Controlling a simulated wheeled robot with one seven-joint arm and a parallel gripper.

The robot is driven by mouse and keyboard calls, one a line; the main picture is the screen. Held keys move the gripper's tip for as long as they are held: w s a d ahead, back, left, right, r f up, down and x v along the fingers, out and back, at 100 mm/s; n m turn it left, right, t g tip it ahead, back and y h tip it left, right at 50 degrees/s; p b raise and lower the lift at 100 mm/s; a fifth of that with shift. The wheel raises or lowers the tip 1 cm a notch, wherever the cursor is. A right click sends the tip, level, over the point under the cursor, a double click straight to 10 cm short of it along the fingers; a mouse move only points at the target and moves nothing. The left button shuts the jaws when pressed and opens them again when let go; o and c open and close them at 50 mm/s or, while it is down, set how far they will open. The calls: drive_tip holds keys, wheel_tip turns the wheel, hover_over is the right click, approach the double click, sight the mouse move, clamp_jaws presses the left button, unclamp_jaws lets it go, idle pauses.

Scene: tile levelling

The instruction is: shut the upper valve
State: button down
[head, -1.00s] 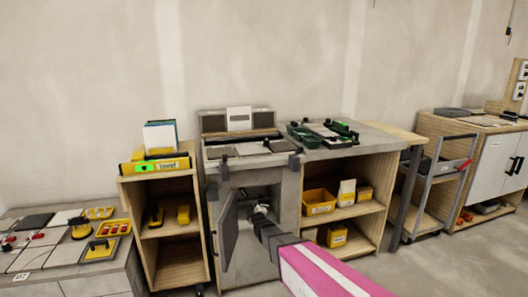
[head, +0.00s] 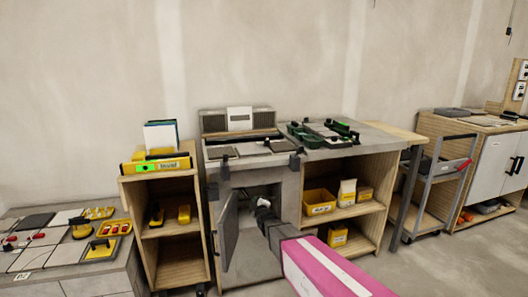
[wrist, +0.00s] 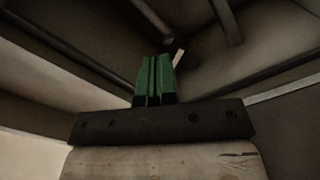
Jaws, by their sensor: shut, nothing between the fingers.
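My gripper (head: 264,206) reaches into the open cabinet (head: 244,262) under the worktop in the head view. In the wrist view its two green fingers (wrist: 155,62) are pressed together with nothing between them. Dark pipe-like bars (wrist: 152,18) run behind and above the fingers. A small pale piece (wrist: 179,53) shows just right of the fingertips; I cannot tell whether it is part of a valve or whether the fingers touch it. I cannot make out the upper valve or its handle position in the head view, where my arm and the dark interior hide much.
The cabinet's grey door (head: 229,231) stands open, left of my gripper. A wooden shelf unit with yellow bins (head: 319,202) is close on the right. A narrow shelf unit (head: 180,265) stands left. A trolley (head: 437,190) is farther right, with clear floor in front.

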drive_tip(key=shift+x, duration=2.8)
drive_tip(key=shift+s+a, duration=0.15)
drive_tip(key=shift+a, duration=0.35)
drive_tip(key=shift+s+a+f, duration=0.1)
drive_tip(key=shift+a+f, duration=0.15)
drive_tip(key=shift+f, duration=0.25)
drive_tip(key=shift+d+f, duration=0.1)
drive_tip(key=shift+d, duration=0.05)
drive_tip(key=shift+d+f, duration=0.1)
drive_tip(key=shift+d, duration=0.1)
drive_tip(key=v, duration=0.5)
drive_tip(key=shift+s+d, duration=0.2)
drive_tip(key=shift+s, duration=0.2)
